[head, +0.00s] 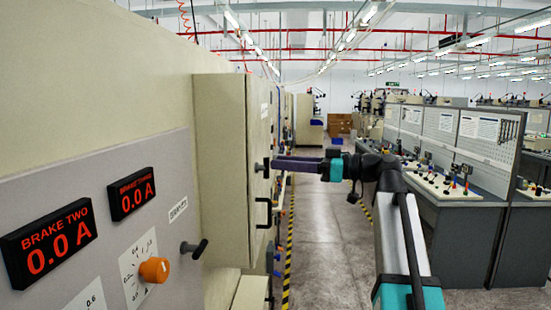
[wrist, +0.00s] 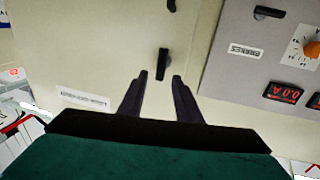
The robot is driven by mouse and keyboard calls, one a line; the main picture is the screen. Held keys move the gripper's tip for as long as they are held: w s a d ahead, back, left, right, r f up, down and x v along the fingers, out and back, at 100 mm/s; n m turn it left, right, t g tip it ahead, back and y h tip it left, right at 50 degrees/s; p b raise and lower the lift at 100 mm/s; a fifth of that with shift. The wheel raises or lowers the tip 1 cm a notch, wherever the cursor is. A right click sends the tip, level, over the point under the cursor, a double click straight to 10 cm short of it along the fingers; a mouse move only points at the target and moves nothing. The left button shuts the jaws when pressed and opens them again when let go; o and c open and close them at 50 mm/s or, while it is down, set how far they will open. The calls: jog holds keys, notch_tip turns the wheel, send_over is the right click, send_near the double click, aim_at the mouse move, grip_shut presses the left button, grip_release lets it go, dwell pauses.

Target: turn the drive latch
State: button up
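A small black latch (head: 262,167) sits on the tall beige cabinet door, under a white label. In the wrist view the latch (wrist: 163,62) is an upright dark bar, long side along the picture's height. My gripper (head: 277,163) points left at the door, its fingertips close to the latch. In the wrist view my gripper (wrist: 160,76) is open, with one finger on each side of the latch's line and a gap to each. I cannot tell how far the tips stand off the door. The label's words are too small to read.
A black pull handle (head: 264,213) is below the latch. Left are a second black T-handle (head: 194,248), an orange knob (head: 154,269) and red displays (head: 131,193) reading 0.0 A. Grey benches (head: 455,235) stand at the right. The aisle floor (head: 325,240) between is clear.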

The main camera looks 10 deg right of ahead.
aim_at(267, 168)
jog(key=shift+p+x, duration=0.35)
jog(key=shift+x, duration=0.95)
jog(key=shift+c, duration=0.4)
